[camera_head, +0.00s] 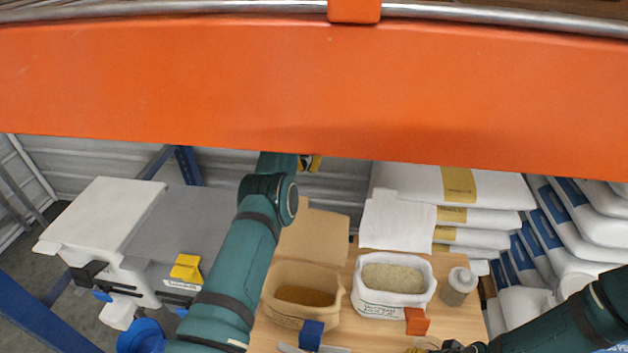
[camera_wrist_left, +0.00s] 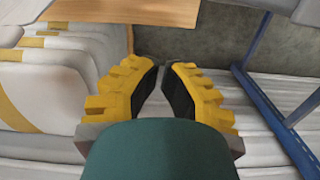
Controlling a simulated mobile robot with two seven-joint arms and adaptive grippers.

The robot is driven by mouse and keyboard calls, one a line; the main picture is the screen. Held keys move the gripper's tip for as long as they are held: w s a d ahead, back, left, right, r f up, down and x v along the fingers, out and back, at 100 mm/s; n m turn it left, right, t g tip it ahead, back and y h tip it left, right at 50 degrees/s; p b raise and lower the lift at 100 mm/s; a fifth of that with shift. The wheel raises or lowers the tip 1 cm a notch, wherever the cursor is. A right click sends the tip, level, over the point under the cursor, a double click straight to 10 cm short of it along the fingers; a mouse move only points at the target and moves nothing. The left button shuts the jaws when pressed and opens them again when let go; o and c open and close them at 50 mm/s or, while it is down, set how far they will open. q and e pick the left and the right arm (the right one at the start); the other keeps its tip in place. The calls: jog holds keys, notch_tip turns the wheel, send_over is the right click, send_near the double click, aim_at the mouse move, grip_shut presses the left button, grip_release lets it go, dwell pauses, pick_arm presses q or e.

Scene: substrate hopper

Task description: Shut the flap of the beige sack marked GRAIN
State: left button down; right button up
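The beige sack (camera_head: 271,298) stands open on the wooden table, with brown grain-like contents showing inside. Its beige flap (camera_head: 318,232) stands up at the back, folded away from the mouth. The print on its front is too small to read. My left arm passes in front of the sack's left side. My left gripper (camera_head: 310,163) is beyond the flap, mostly hidden by the orange beam. In the left wrist view its yellow fingers (camera_wrist_left: 162,72) have a narrow empty gap between them. My right gripper (camera_head: 428,347) is at the bottom edge, mostly cut off.
A white sack (camera_head: 384,304) with pale grain and a raised white flap (camera_head: 396,221) stands to the right. A blue clip (camera_head: 311,335), an orange clip (camera_head: 417,321) and a grey bottle (camera_head: 458,287) are near. The orange beam (camera_head: 300,85) crosses above.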

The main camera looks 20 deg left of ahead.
pick_arm(q)
jog(key=s+f+b, duration=0.3)
jog(key=s+f, duration=0.1)
jog(key=f, duration=0.3)
jog(key=shift+s+d+f+b, duration=0.15)
jog(key=shift+s+d+b, duration=0.1)
jog(key=shift+s+b, duration=0.1)
dwell(0.7)
dwell(0.4)
